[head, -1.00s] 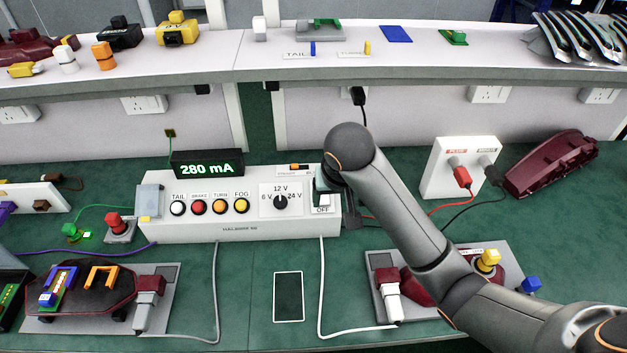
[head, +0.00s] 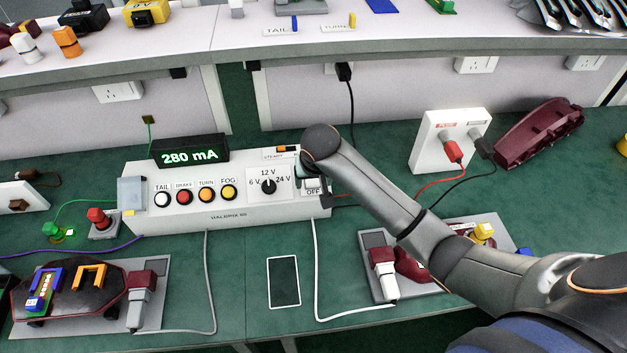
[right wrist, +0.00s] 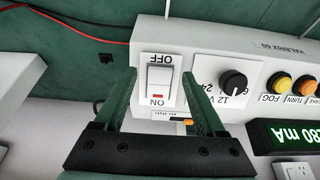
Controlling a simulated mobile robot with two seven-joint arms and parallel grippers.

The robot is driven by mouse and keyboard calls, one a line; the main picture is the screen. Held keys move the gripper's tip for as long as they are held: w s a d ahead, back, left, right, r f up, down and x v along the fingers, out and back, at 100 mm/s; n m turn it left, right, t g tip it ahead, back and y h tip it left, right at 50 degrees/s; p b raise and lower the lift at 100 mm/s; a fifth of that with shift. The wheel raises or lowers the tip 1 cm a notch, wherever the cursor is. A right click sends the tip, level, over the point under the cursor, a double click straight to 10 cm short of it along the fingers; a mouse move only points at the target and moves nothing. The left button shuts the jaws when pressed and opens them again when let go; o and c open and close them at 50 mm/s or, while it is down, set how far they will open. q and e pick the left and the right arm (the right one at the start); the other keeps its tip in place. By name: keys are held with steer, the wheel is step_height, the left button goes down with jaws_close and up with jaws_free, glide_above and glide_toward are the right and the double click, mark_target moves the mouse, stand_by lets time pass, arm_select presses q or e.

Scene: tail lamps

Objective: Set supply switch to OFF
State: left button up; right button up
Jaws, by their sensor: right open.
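The supply switch is a white rocker (right wrist: 160,82) on the right end of the white supply box (head: 225,208). The right wrist view shows it upside down, with OFF at the top, ON at the bottom and a red mark near the ON end. My right gripper (right wrist: 162,72) is open, its two dark green fingers on either side of the switch, with nothing held. I cannot tell whether they touch it. In the head view my right gripper (head: 309,176) partly hides the switch. The display (head: 190,154) reads 280 mA. My left gripper is not in view.
A voltage knob (head: 268,186) and several round buttons sit left of the switch. A red and a black plug stand in a white socket block (head: 445,140) to the right. Lamp fixtures (head: 75,290) lie in front. A dark flat panel (head: 284,281) lies between them.

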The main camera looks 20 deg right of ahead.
steer(key=shift+w+f, duration=0.25)
steer(key=shift+f, duration=0.25)
jaws_close()
stand_by(0.3)
